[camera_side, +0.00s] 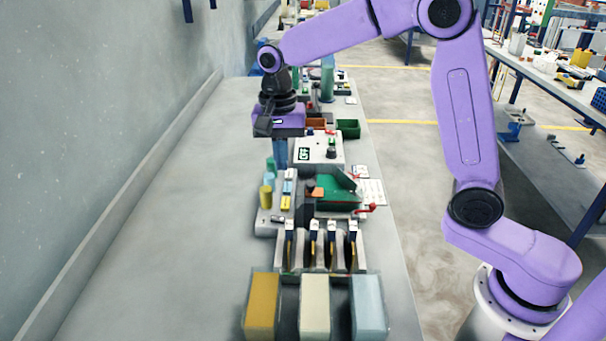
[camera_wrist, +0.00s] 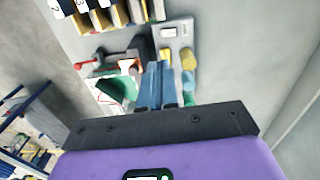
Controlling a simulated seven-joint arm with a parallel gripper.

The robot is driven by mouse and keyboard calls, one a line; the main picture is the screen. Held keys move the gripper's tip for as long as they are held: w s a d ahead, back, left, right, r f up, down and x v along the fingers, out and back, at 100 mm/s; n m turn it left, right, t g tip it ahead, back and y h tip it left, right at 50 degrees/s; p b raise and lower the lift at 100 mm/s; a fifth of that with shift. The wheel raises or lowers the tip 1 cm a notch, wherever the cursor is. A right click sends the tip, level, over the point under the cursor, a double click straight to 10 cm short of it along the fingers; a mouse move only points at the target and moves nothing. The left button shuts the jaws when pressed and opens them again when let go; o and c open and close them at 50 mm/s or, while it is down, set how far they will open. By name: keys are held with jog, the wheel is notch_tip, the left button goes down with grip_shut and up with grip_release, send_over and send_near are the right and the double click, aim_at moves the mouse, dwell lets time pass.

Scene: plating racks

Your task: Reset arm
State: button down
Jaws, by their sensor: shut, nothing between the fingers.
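I cannot tell exactly how high the fingertips are above the surface.
A white instrument box (camera_side: 316,152) stands right of the fingers. Yellow and teal cylinders (camera_side: 266,196), a green fixture (camera_side: 338,192) and a slotted rack (camera_side: 320,252) stand nearer. Yellow, cream and pale blue blocks (camera_side: 315,308) line the front. The bench's left side is clear.

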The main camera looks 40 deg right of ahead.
jog(key=s+d+f+n, duration=0.1)
jog(key=s+d+n, duration=0.2)
jog(key=s+n, duration=0.55)
jog(key=s+d+f+n, duration=0.1)
jog(key=s+d+n, duration=0.35)
jog(key=s, duration=0.75)
jog(key=s+d+f+n, duration=0.1)
jog(key=s+n, duration=0.7)
jog(key=s, duration=0.2)
notch_tip(320, 180, up, 3)
jog(key=m+t+y, duration=0.2)
jog(key=m, duration=1.9)
send_over(274, 218)
jog(key=s+d, duration=0.2)
jog(key=x, duration=1.4)
jog(key=shift+s+d, duration=0.3)
